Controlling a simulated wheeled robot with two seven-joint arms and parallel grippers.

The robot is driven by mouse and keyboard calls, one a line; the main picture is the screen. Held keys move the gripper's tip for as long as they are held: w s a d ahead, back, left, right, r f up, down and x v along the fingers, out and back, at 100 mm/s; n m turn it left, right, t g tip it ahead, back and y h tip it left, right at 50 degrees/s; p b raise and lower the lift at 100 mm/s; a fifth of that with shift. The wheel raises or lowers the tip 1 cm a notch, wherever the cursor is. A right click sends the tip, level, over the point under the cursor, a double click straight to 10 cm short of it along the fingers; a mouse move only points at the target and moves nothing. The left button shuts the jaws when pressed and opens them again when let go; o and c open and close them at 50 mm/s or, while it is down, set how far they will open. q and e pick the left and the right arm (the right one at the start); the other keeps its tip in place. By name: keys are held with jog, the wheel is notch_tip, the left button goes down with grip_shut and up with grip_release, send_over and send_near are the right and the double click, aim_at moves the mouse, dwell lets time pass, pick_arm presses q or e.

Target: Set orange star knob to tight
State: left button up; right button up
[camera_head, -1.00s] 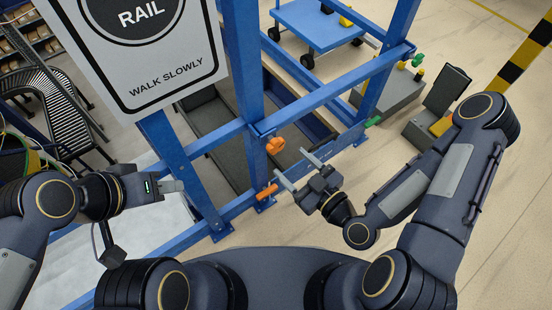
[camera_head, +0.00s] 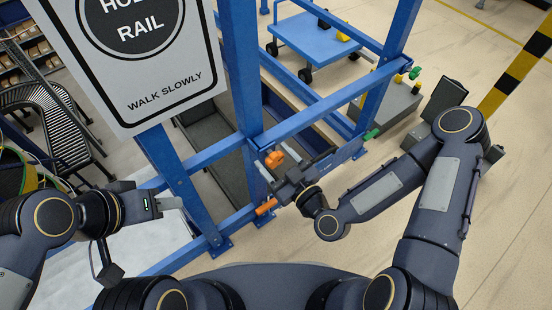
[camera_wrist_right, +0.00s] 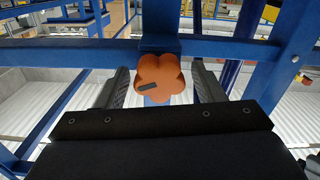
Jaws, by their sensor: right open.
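The orange star knob (camera_head: 274,159) sits on the blue frame near the upright post. In the right wrist view the orange star knob (camera_wrist_right: 159,78) faces me, with a short dark bar near its middle, tilted slightly up to the right. My right gripper (camera_wrist_right: 163,88) is open, with one finger on each side of the knob and a visible gap on both sides. In the head view the right gripper (camera_head: 275,168) is close in front of the knob. No tight marking is readable. My left gripper (camera_head: 172,203) is at the left, apart from the knob; its finger gap cannot be made out.
An orange handle (camera_head: 266,206) sits low on the frame below the knob. Blue posts and rails (camera_head: 243,75) surround the right gripper. A grey sign (camera_head: 145,105) hangs at upper left. A green knob (camera_head: 371,134) is to the right. Open floor (camera_head: 480,230) lies at right.

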jog(key=shift+c, duration=0.2)
jog(key=c, duration=0.9)
